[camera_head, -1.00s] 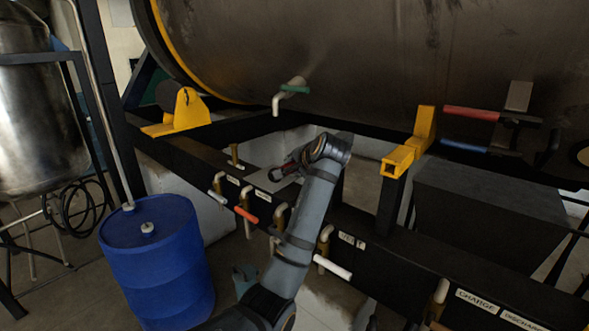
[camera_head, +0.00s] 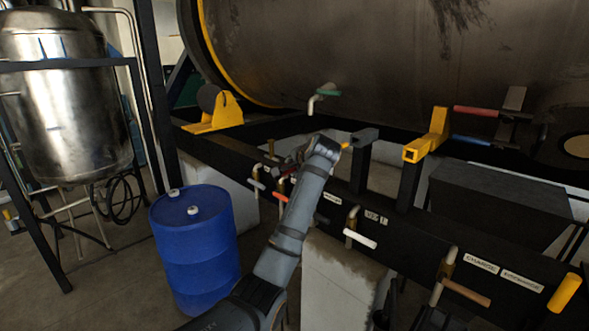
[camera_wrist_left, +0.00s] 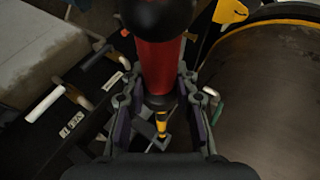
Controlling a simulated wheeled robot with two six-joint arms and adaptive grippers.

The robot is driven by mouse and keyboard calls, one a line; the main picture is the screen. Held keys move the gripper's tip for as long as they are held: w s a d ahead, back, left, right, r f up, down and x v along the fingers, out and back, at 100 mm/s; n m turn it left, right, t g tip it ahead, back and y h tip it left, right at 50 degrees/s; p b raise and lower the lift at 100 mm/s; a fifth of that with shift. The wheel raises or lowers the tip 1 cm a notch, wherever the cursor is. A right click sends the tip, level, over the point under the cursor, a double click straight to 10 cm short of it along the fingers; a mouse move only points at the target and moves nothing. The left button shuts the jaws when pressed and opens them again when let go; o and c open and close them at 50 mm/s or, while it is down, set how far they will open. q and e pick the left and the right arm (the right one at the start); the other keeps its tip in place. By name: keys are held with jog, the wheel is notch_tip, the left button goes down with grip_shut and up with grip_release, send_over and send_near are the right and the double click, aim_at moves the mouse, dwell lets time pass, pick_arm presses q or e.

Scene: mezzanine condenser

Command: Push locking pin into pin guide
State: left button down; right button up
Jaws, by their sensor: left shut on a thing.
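My left gripper (camera_head: 302,155) is beyond the end of its arm, near the black frame rail, and partly hidden by the wrist. In the left wrist view, my left gripper (camera_wrist_left: 163,112) is shut on a red cylinder with a black ball end, which looks like the locking pin (camera_wrist_left: 157,66). A small yellow and black piece (camera_wrist_left: 161,124) shows between the fingers. A yellow square-tube bracket (camera_head: 426,139), perhaps the pin guide, stands on the frame to the right, apart from the gripper. Its open end faces the camera. My right gripper is out of view.
A dark post with a block top (camera_head: 363,138) stands just right of my wrist. Several valve handles, one white (camera_head: 360,240), stick out from the black rail. A blue drum (camera_head: 197,245) stands at the left. The big tank (camera_head: 370,50) fills the back.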

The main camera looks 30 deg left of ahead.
pick_arm(q)
jog(key=shift+s+r, duration=0.1)
jog(key=shift+s, duration=0.05)
jog(key=shift+w+a+f, duration=0.15)
jog(key=shift+w+f, duration=0.1)
jog(key=shift+w, duration=0.1)
jog(key=shift+s, duration=0.3)
jog(key=s, duration=0.1)
jog(key=s+b, duration=0.1)
jog(key=s, duration=0.2)
jog(key=shift+s+a, duration=0.25)
jog(key=shift+a, duration=0.15)
jog(key=s+a+b, duration=0.2)
jog(key=s+b, duration=0.5)
jog(key=s, duration=0.5)
jog(key=s+a+b, duration=0.2)
jog(key=s+b, duration=0.5)
jog(key=s, duration=0.5)
jog(key=shift+s+r, duration=0.15)
jog(key=shift+s, duration=0.2)
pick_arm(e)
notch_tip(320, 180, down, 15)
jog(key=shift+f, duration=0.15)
